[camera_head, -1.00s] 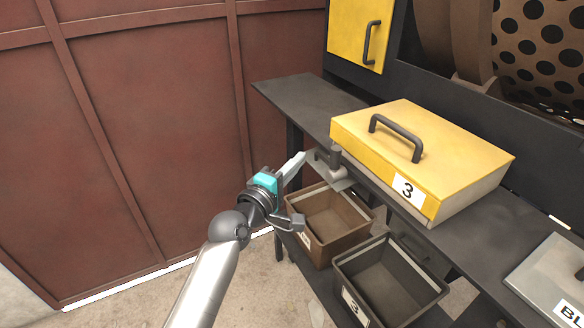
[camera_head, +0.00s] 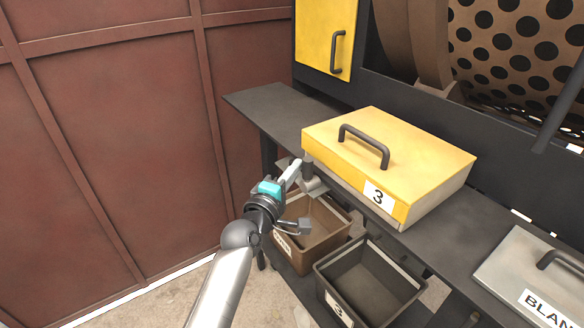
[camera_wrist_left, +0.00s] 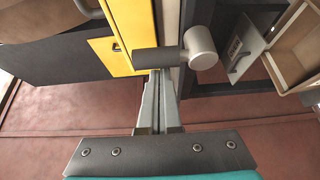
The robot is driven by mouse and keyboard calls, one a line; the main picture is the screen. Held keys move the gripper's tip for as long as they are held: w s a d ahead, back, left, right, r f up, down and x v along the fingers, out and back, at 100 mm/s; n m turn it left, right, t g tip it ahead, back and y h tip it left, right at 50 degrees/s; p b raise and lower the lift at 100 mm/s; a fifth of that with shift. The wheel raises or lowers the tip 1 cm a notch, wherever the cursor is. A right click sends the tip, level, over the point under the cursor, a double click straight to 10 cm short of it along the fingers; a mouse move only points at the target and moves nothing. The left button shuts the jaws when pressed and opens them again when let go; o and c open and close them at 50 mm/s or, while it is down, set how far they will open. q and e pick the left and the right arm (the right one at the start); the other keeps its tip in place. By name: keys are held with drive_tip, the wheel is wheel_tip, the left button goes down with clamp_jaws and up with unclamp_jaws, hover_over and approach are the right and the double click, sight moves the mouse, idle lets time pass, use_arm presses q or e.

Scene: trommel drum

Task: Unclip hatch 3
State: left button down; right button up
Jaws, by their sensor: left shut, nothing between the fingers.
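Hatch 3 is a yellow lid (camera_head: 415,150) with a dark handle and a white "3" label, lying flat on the dark bench. A grey clip (camera_head: 308,172) sits at its left front edge. In the left wrist view the clip (camera_wrist_left: 202,47) shows as a pale cylinder with a dark bar across the front of my fingers, next to the hatch's yellow edge (camera_wrist_left: 140,30). My left gripper (camera_head: 295,168) is shut and empty, its tips close by the clip. I cannot tell whether they touch. In the wrist view the fingers (camera_wrist_left: 158,80) are together. My right gripper is out of view.
A brown bin (camera_head: 312,235) and a dark bin (camera_head: 370,285) labelled 3 stand below the bench. A grey "BLANK" plate (camera_head: 510,275) lies at right. A yellow door (camera_head: 325,30) and perforated drum (camera_head: 510,50) are behind. A red wall (camera_head: 120,150) stands at left.

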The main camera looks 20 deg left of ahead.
use_arm(q)
drive_tip(key=shift+s+d+m+b, duration=0.1)
drive_tip(key=shift+d+m+b, duration=0.05)
drive_tip(key=shift+m+b, duration=0.3)
drive_tip(key=shift+s+d+m+t+b, duration=0.1)
drive_tip(key=shift+d+m+t+b, duration=0.05)
drive_tip(key=shift+m+t+b, duration=0.3)
drive_tip(key=s+d+f+m+h+b, duration=0.1)
drive_tip(key=d+m+h+b, duration=0.1)
drive_tip(key=m+h+b, duration=0.4)
drive_tip(key=s+d+f+m+h+b, duration=0.2)
drive_tip(key=m+h+b, duration=0.4)
drive_tip(key=m+b, duration=0.6)
drive_tip(key=shift+s+d+f+m+h, duration=0.2)
drive_tip(key=shift+f+m+h, duration=0.1)
drive_tip(key=shift+m, duration=2)
drive_tip(key=shift+r, duration=0.1)
